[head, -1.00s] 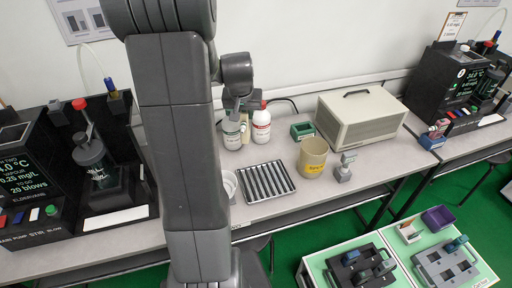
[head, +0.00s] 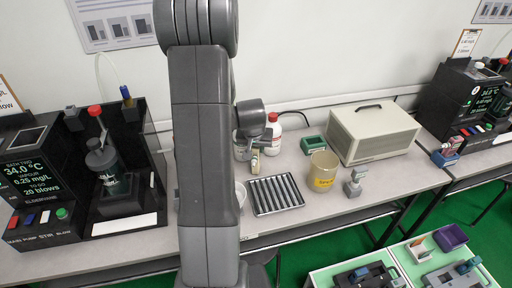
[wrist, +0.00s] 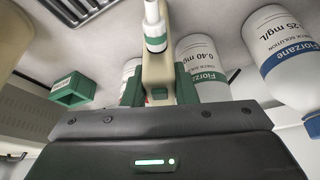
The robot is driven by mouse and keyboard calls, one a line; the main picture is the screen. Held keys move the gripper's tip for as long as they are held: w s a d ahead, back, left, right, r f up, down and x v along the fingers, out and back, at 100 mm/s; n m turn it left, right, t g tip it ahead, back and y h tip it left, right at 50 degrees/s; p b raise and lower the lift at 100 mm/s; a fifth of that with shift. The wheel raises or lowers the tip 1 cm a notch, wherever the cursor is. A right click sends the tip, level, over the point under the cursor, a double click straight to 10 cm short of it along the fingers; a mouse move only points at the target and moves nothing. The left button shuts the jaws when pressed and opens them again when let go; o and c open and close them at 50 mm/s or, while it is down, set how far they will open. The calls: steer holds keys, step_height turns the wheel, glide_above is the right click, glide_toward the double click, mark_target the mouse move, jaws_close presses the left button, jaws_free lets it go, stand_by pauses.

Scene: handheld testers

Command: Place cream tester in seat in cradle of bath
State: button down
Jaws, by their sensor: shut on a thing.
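My gripper (head: 254,150) is shut on the cream tester (head: 254,164). In the wrist view the tester (wrist: 156,72) stands between the green finger pads, with a white mouthpiece tube on its far end. It is held in front of the bottles, above the bench. A black bath (head: 112,165) with a lit screen reading 34.0 °C stands at the left. A small grey piece (head: 72,118) is at its back edge; I cannot tell if it is the cradle. A second black bath (head: 480,105) stands at the far right, with a blue cradle (head: 445,159) holding a pinkish tester.
White bottles (wrist: 205,68) stand close behind the tester. My arm hides part of the bench.

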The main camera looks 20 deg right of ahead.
steer(key=c, duration=1.2)
jaws_free()
steer(key=shift+f, duration=0.1)
steer(key=shift+o, duration=0.2)
